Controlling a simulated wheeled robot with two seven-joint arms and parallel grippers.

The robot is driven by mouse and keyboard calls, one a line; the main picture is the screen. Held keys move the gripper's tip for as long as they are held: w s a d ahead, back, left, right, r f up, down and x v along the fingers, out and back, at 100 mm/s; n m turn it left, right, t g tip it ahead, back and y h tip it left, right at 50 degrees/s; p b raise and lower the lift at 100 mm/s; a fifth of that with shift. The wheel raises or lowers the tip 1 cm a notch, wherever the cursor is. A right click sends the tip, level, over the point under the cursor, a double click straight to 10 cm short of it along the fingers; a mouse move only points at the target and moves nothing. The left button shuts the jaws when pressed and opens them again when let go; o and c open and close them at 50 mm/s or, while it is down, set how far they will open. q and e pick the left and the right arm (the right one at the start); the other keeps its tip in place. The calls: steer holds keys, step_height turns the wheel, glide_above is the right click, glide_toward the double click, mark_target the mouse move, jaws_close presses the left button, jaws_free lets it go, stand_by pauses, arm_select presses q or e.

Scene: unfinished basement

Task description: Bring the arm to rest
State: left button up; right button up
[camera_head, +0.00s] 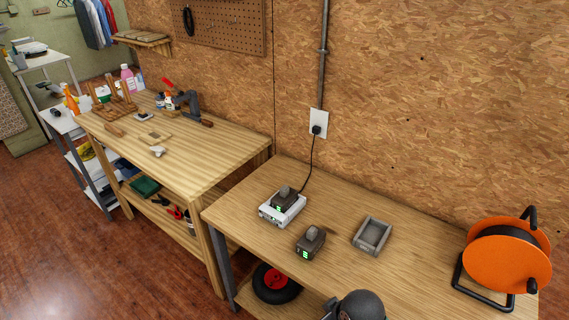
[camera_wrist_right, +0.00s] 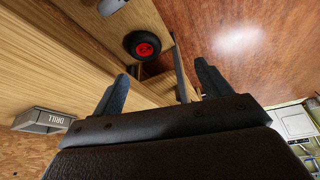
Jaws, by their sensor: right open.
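My right gripper (camera_wrist_right: 161,82) shows in the right wrist view with its two dark fingers spread apart and nothing between them. Beyond the fingers are the wooden bench's edge (camera_wrist_right: 85,45) and the reddish floor (camera_wrist_right: 235,35); the fingers appear clear of both. In the head view a dark rounded part (camera_head: 360,305) shows at the bottom edge, in front of the near bench; it looks like part of my right arm, but I cannot be sure. The fingers do not show there. My left gripper is in neither view.
The near bench (camera_head: 340,205) holds a white charger (camera_head: 269,214) with a battery on it, a second battery (camera_head: 311,243), a grey tray (camera_head: 372,235) and an orange cable reel (camera_head: 508,262). A red-hubbed wheel (camera_head: 276,284) lies below. Floor at left is clear.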

steer(key=s+d+f+m+h, duration=0.25)
steer(key=s+d+m, duration=0.35)
steer(key=s+d, duration=0.4)
step_height(320, 180, down, 20)
steer(key=w+a+g, duration=0.1)
steer(key=w, duration=0.1)
steer(key=s+f, duration=0.4)
steer(key=f, duration=0.8)
steer(key=s+a+f+g, duration=0.1)
steer(key=s+f, duration=0.2)
steer(key=f, duration=0.9)
steer(key=shift+s+f, duration=0.25)
steer(key=shift+s, duration=0.1)
steer(key=shift+a, duration=0.1)
